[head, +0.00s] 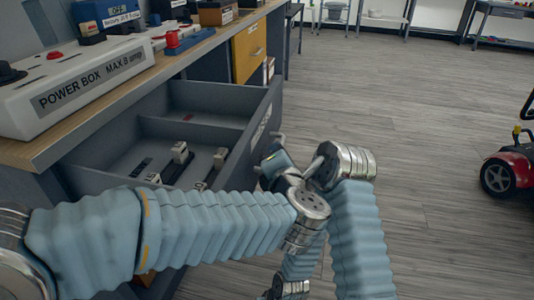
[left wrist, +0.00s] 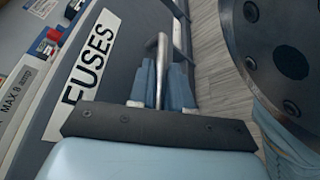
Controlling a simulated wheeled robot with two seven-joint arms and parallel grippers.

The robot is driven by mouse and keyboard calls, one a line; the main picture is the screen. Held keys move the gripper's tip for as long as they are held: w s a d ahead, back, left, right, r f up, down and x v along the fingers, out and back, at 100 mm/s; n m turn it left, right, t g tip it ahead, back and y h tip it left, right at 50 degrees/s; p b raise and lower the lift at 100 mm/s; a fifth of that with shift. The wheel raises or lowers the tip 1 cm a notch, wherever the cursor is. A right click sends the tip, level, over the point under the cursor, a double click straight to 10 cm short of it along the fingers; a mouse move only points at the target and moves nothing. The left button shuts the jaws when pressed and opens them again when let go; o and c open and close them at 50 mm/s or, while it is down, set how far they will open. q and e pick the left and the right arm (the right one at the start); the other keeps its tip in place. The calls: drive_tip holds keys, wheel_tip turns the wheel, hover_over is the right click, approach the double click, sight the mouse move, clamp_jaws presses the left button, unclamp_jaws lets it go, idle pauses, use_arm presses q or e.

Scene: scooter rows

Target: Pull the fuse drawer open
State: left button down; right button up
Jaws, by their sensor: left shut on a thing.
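The fuse drawer (head: 204,131) stands pulled out from under the wooden worktop in the head view, its inside open to sight. A metal bar handle (left wrist: 162,48) sticks out from that front. My left gripper (left wrist: 162,86) is shut on the handle, one blue finger on each side of the bar. In the head view the left gripper (head: 272,162) is at the drawer front, partly hidden by arm links. My right gripper cannot be made out.
A white power box (head: 85,85) stands on the worktop (head: 130,95) above the drawer. A red scooter (head: 508,165) stands at the right edge. The grey floor between is clear.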

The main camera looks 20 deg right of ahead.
idle(0.3)
use_arm(q)
drive_tip(key=c, duration=1.1)
unclamp_jaws()
drive_tip(key=shift+c, duration=0.2)
drive_tip(key=shift+s, duration=0.15)
drive_tip(key=v, duration=1.3)
drive_tip(key=shift+s, duration=0.25)
drive_tip(key=shift+r, duration=0.1)
